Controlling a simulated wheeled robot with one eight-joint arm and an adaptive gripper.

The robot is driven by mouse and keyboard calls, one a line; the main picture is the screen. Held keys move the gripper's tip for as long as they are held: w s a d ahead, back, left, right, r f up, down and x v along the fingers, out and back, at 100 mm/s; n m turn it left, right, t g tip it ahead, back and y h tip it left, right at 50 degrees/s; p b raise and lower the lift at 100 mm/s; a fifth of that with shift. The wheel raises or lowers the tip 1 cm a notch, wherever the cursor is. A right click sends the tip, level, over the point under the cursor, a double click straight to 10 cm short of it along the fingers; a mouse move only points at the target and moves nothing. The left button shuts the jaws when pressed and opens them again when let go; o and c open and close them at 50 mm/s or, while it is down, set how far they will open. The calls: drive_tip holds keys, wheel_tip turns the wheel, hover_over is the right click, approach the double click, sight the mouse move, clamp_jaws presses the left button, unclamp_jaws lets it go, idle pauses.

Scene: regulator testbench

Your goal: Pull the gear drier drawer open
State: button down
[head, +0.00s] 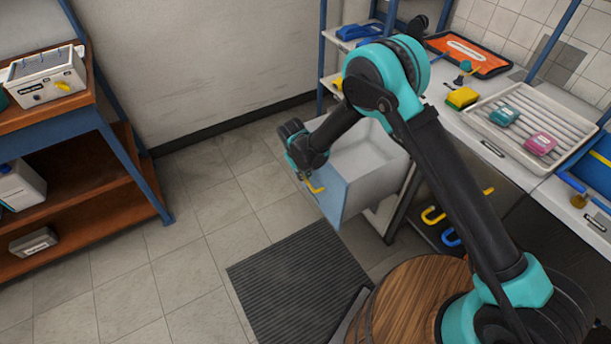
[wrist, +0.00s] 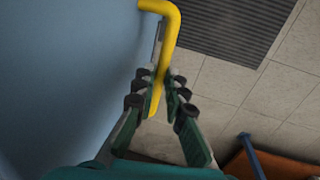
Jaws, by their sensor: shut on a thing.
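The gear drier drawer (head: 375,160) is a white open-topped box with a light blue front (head: 330,192), pulled well out from under the counter. Its inside looks empty. The drawer's yellow handle (head: 314,186) sticks out from the blue front. My gripper (head: 304,174) is at this handle. In the wrist view the blue front (wrist: 65,75) fills the left side, and the fingers of my gripper (wrist: 160,80) are shut on the yellow handle (wrist: 172,28). Part of the handle is hidden between the fingers.
A dark ribbed mat (head: 295,280) lies on the tiled floor before the drawer. A shelf unit (head: 90,205) stands at the left. The counter at the right holds a ribbed tray (head: 560,125) and a yellow sponge (head: 462,97). Floor between shelf and drawer is clear.

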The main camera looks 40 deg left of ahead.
drive_tip(key=c, duration=1.6)
unclamp_jaws()
drive_tip(key=r, duration=0.4)
drive_tip(key=s+r, duration=0.1)
drive_tip(key=r, duration=0.3)
drive_tip(key=s+a+r, duration=0.1)
drive_tip(key=r, duration=0.2)
drive_tip(key=shift+r, duration=0.4)
drive_tip(key=shift+s, duration=0.1)
